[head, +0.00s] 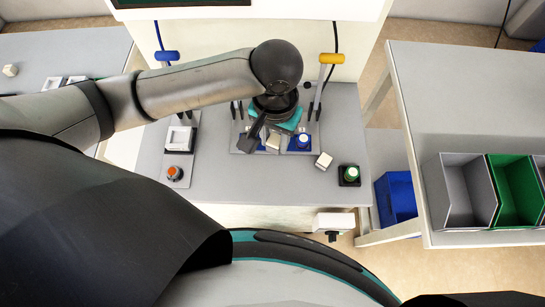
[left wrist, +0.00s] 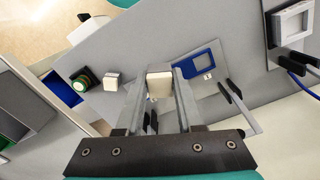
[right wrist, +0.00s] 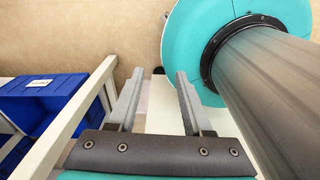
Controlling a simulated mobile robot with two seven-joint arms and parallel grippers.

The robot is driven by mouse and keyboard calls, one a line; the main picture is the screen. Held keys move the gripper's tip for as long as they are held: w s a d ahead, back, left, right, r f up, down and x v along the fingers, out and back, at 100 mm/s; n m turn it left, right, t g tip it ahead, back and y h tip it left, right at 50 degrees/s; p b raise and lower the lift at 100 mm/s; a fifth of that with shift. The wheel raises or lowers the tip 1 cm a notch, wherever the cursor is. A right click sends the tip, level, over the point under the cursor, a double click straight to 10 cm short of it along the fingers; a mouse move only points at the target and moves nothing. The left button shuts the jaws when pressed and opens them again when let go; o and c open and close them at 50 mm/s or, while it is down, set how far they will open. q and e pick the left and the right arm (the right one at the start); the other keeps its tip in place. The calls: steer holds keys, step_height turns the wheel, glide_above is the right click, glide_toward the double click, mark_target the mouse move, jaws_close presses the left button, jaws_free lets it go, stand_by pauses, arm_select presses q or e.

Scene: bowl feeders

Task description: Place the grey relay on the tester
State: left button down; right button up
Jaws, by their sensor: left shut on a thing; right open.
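My left gripper (left wrist: 158,92) is shut on a pale, grey-white relay (left wrist: 159,86), which shows between the fingertips in the left wrist view. In the head view the gripper (head: 262,132) is over the middle of the bench, partly hidden by my wrist, with the relay (head: 273,142) below it. A blue square nest (left wrist: 196,68) lies beside the held relay; I cannot tell the height between them. A white square nest (head: 180,139) stands to the left, also in the left wrist view (left wrist: 292,22). I cannot tell which is the tester. My right gripper (right wrist: 155,102) is open and empty.
A second pale block (head: 323,160) and a green button (head: 349,174) are at the right of the bench. An orange button (head: 174,173) is at the left. Clamps with blue (head: 167,56) and yellow (head: 331,59) handles rise behind. Bins (head: 465,190) stand on the right table.

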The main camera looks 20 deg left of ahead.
arm_select(q)
steer(key=b, duration=0.2)
glide_above(275, 165)
step_height(275, 165, down, 6)
steer(key=shift+f, duration=0.1)
step_height(275, 165, down, 4)
steer(key=shift+f+b, duration=0.15)
steer(key=shift+b, duration=0.35)
arm_select(e)
steer(key=f, duration=0.1)
steer(key=w+f, duration=0.1)
steer(key=f, duration=0.1)
steer(key=shift+w+d+f, duration=0.15)
steer(key=shift+d+f, duration=0.05)
steer(key=shift+d, duration=0.05)
arm_select(q)
steer(key=c, duration=0.5)
jaws_free()
steer(key=shift+c, duration=0.2)
step_height(275, 165, up, 12)
steer(key=p, duration=0.4)
arm_select(e)
step_height(275, 165, up, 4)
steer(key=shift+r, duration=0.1)
